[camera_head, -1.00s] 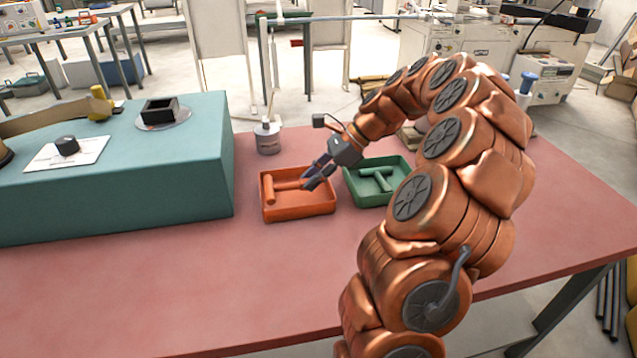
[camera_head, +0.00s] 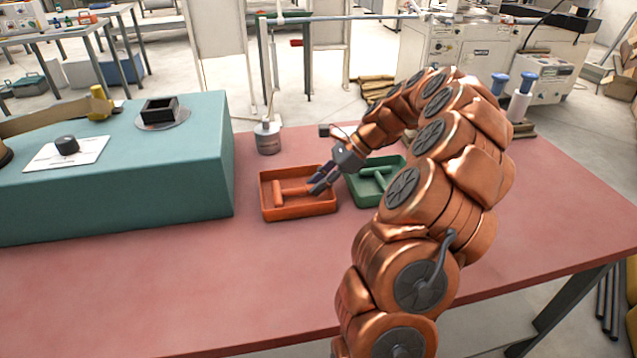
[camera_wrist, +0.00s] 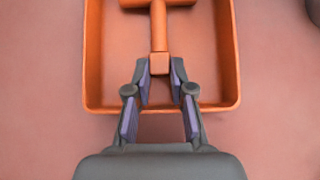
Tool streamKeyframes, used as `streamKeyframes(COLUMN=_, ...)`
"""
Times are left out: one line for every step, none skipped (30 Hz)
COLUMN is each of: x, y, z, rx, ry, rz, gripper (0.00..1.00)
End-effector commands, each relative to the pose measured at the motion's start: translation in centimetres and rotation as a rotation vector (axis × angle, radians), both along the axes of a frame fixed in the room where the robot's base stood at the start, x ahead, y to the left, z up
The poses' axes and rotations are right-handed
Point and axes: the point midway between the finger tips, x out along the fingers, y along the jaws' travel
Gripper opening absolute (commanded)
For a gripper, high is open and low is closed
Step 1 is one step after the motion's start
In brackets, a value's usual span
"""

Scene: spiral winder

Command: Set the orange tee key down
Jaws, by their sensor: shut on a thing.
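The orange tee key (camera_head: 277,193) is inside the orange tray (camera_head: 300,212), with its crossbar towards the left and its stem pointing right to my gripper. My gripper (camera_head: 318,184) reaches in over the tray's right side. In the wrist view, my gripper (camera_wrist: 160,68) is shut on the end of the tee key's stem (camera_wrist: 158,28), one finger on each side. The crossbar lies at the top edge there, partly cut off. The key looks low and close to the floor of the orange tray (camera_wrist: 231,60); I cannot tell whether it touches.
A green tray (camera_head: 366,199) with a green tee key (camera_head: 384,180) stands just right of the orange tray. A grey container (camera_head: 267,138) stands behind. A teal block (camera_head: 120,190) fills the left. The red tabletop (camera_head: 200,285) in front is clear.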

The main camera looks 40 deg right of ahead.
Motion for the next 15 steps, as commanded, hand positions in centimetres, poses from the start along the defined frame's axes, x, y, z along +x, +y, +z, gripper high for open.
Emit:
streamKeyframes(x=-0.01, y=0.0, z=-0.07, rx=0.001, ry=0.0, rz=-0.001, gripper=0.0)
streamKeyframes(x=-0.01, y=0.01, z=-0.15, rx=0.001, ry=0.0, rz=-0.001, gripper=0.0)
streamKeyframes(x=0.0, y=0.02, z=-0.25, rx=0.002, ry=0.001, rz=0.0, gripper=0.0)
streamKeyframes(x=0.0, y=0.02, z=-0.33, rx=0.001, ry=0.001, rz=0.0, gripper=0.0)
streamKeyframes(x=-0.01, y=0.0, z=-0.34, rx=0.0, ry=0.001, rz=-0.001, gripper=0.25)
streamKeyframes(x=-0.01, y=0.0, z=-0.33, rx=0.0, ry=0.0, rz=0.0, gripper=0.29)
streamKeyframes(x=0.0, y=0.0, z=-0.33, rx=0.0, ry=0.0, rz=0.0, gripper=0.33)
streamKeyframes(x=-0.01, y=0.0, z=-0.33, rx=0.0, ry=0.0, rz=0.0, gripper=0.36)
streamKeyframes(x=0.0, y=-0.01, z=-0.32, rx=0.0, ry=0.0, rz=0.0, gripper=0.4)
streamKeyframes(x=0.0, y=0.0, z=-0.33, rx=0.0, ry=0.0, rz=0.0, gripper=0.43)
streamKeyframes(x=0.0, y=0.0, z=-0.33, rx=0.0, ry=0.0, rz=0.0, gripper=0.46)
streamKeyframes(x=0.0, y=0.0, z=-0.33, rx=0.0, ry=0.001, rz=-0.001, gripper=0.47)
streamKeyframes(x=-0.01, y=0.0, z=-0.33, rx=0.001, ry=0.001, rz=0.0, gripper=0.47)
streamKeyframes(x=0.0, y=-0.01, z=-0.32, rx=0.0, ry=0.0, rz=0.0, gripper=0.47)
streamKeyframes(x=0.0, y=-0.01, z=-0.3, rx=0.0, ry=0.0, rz=0.0, gripper=0.47)
